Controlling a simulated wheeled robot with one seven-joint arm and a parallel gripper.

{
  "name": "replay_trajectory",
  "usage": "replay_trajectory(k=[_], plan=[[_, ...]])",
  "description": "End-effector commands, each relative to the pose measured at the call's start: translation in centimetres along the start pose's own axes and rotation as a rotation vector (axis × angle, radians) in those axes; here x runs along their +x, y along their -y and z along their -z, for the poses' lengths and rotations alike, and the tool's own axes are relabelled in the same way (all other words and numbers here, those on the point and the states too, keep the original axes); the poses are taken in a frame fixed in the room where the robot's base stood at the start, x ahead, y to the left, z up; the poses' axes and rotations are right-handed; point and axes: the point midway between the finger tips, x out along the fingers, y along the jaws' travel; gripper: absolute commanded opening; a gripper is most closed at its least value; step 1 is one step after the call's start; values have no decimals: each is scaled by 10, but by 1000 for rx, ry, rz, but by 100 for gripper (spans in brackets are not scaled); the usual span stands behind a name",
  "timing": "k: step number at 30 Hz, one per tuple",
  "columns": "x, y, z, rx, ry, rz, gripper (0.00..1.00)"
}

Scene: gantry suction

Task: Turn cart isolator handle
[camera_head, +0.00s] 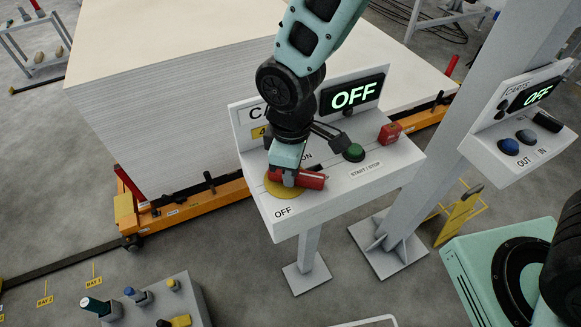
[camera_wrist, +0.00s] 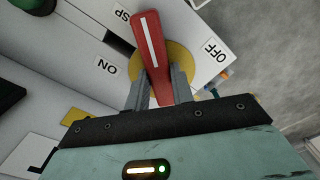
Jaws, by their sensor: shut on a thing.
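The isolator handle (camera_head: 308,179) is a red bar on a round yellow plate (camera_head: 266,188) on the left part of a white control panel (camera_head: 345,208). My gripper (camera_head: 290,178) reaches down from above and is shut on the handle. In the wrist view the red handle (camera_wrist: 148,45) with a white stripe lies between the two grey fingers of my gripper (camera_wrist: 160,88). The handle's striped end points away from the gripper, between the ON label (camera_wrist: 107,67) and the OFF label (camera_wrist: 212,49). The panel display (camera_head: 352,94) reads OFF in green.
A green button (camera_head: 353,152) and a red block (camera_head: 390,132) sit on the same panel. A second panel (camera_head: 515,145) with blue buttons is on a post at the right. A white stack (camera_head: 180,90) on an orange cart (camera_head: 190,208) stands behind. A grey button box (camera_head: 180,300) is at lower left.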

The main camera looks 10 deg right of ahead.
Motion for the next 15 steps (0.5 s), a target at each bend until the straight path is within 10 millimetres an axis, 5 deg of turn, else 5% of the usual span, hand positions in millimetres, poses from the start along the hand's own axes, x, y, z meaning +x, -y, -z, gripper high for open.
replay_trajectory(k=[15], plan=[[-2,-6,2,-461,-3,-2,0]])
